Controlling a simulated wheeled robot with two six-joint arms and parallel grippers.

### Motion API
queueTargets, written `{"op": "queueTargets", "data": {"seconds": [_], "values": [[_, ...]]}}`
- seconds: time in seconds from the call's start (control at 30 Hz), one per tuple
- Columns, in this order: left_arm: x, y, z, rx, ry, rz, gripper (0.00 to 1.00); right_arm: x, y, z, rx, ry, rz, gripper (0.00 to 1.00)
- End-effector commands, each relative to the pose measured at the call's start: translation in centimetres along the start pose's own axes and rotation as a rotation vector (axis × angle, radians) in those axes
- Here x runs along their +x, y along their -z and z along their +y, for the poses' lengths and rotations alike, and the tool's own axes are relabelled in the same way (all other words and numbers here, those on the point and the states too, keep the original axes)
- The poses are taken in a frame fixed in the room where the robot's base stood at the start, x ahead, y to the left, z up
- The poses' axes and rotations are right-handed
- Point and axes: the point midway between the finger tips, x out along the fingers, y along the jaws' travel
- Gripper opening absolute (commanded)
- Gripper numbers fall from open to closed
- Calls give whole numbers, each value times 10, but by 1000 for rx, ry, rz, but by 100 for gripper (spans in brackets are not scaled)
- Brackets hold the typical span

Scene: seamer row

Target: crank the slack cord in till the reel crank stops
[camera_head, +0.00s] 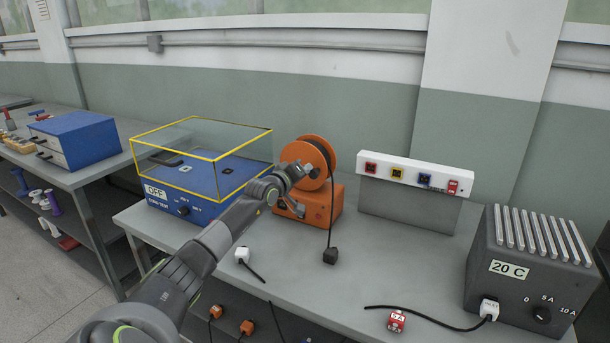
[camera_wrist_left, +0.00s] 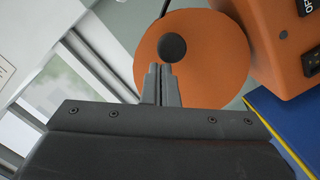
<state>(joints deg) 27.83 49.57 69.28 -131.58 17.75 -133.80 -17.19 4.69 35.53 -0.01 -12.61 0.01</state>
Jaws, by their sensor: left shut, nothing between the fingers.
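The orange cord reel (camera_head: 308,150) stands on the grey bench on its orange base (camera_head: 325,205). A dark cord hangs from the reel to a black plug (camera_head: 330,257) on the bench top. My left gripper (camera_head: 309,171) is in front of the reel and hides part of its face. In the left wrist view the fingers (camera_wrist_left: 162,70) are shut and empty. Their tips are close to a round dark knob (camera_wrist_left: 172,46) on the orange disc (camera_wrist_left: 205,65). I cannot tell whether they touch it. My right gripper is not in view.
Left of the reel stands a blue tester marked OFF (camera_head: 175,203) under a clear yellow-edged cover (camera_head: 200,152). A white socket strip (camera_head: 415,172) is to the right, then a grey 20 C box (camera_head: 525,265). A white plug (camera_head: 242,256) lies in front; the bench's middle is fairly clear.

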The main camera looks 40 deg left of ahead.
Motion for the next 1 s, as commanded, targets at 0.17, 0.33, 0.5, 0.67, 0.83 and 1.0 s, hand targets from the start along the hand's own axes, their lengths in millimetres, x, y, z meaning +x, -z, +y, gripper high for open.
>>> {"op": "queueTargets", "data": {"seconds": [0.17,0.33,0.5,0.67,0.83,1.0], "values": [[0,0,0,0,-1,0,0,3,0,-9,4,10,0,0],[0,0,0,-1,0,0,0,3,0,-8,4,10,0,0],[0,0,0,-1,0,0,0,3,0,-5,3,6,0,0],[-1,4,1,1,0,1,0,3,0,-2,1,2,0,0],[-8,25,8,3,0,4,0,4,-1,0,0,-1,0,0],[-26,37,12,6,4,0,0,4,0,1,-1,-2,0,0]]}}
